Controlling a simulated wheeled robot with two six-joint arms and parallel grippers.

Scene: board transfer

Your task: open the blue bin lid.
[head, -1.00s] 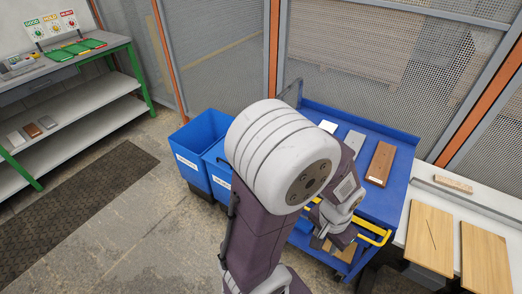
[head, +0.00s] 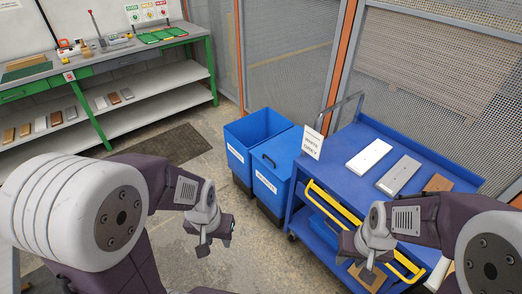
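Two blue bins stand side by side on the floor near the middle of the head view. The left bin (head: 235,141) looks open at the top. The right bin has a blue lid (head: 287,150) lying shut on it, with a dark handle near its left edge. My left gripper (head: 208,246) hangs over the floor, in front and to the left of the bins, apart from them. My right gripper (head: 361,264) is in front of the blue cart, to the right of the bins. Both grippers look empty, but their finger gaps are too small to judge.
The blue cart (head: 345,135) stands close to the right of the lidded bin, carrying a sign (head: 312,142), a white board (head: 369,154) and a grey board (head: 399,175). A yellow handle (head: 334,203) runs along its front. The floor (head: 245,265) before the bins is clear.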

